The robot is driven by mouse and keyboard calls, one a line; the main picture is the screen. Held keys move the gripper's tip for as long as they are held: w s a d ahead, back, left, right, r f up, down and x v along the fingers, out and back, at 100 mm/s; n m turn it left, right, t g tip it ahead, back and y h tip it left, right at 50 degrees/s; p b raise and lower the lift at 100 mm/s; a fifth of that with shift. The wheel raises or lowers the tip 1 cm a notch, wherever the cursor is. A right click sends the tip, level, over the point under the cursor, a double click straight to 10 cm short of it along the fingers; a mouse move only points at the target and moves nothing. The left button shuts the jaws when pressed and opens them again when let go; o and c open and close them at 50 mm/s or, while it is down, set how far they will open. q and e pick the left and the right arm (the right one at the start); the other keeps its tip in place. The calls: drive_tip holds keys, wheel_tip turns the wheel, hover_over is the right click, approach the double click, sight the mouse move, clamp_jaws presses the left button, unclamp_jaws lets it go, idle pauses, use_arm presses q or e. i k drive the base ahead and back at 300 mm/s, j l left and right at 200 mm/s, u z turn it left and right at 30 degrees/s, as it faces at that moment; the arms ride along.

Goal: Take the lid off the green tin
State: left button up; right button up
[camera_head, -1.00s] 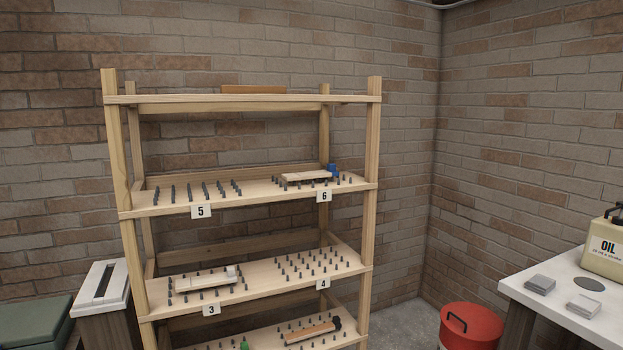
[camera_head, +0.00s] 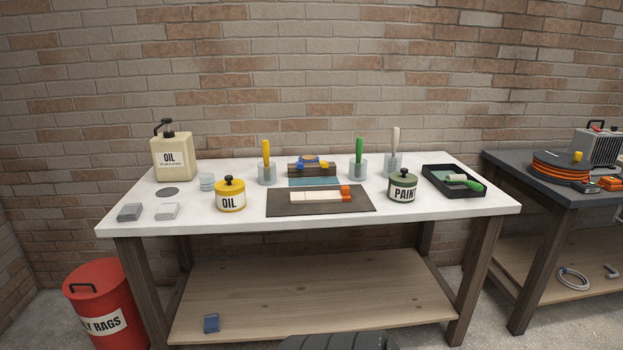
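Neither of my grippers shows in the head view.
A yellow OIL tin (camera_head: 230,196), a dark mat (camera_head: 280,202) with a white-and-orange piece, brushes in jars and a black tray (camera_head: 440,193) share the white table (camera_head: 450,212). A red bin (camera_head: 98,290) stands on the floor at left. A second table (camera_head: 520,180) is at right.

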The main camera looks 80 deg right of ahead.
sight(404, 177)
drive_tip(key=z, duration=3.15)
drive_tip(key=i+j+u, duration=0.15)
drive_tip(key=u, duration=0.25)
drive_tip(key=i+j+u, duration=0.1)
drive_tip(key=i+u, duration=0.25)
drive_tip(key=i+l+z, duration=0.15)
drive_tip(key=z, duration=0.3)
drive_tip(key=i+l+z, duration=0.15)
drive_tip(key=z, duration=0.25)
drive_tip(key=i+z, duration=0.25)
drive_tip(key=z, duration=0.2)
drive_tip(key=i+z, duration=0.2)
drive_tip(key=z, duration=0.25)
drive_tip(key=i+j+z, duration=0.1)
drive_tip(key=z, duration=0.35)
drive_tip(key=i+l+z, duration=0.15)
drive_tip(key=i+z, duration=0.2)
drive_tip(key=i, duration=0.6)
drive_tip(key=i+z, duration=0.3)
drive_tip(key=i, duration=0.65)
drive_tip(key=i+u, duration=0.15)
drive_tip(key=u, duration=0.3)
drive_tip(key=i+u, duration=0.2)
drive_tip(key=u, duration=0.25)
drive_tip(key=i+l+u, duration=0.15)
drive_tip(key=u, duration=0.3)
drive_tip(key=i+l+u, duration=0.1)
drive_tip(key=u, duration=0.35)
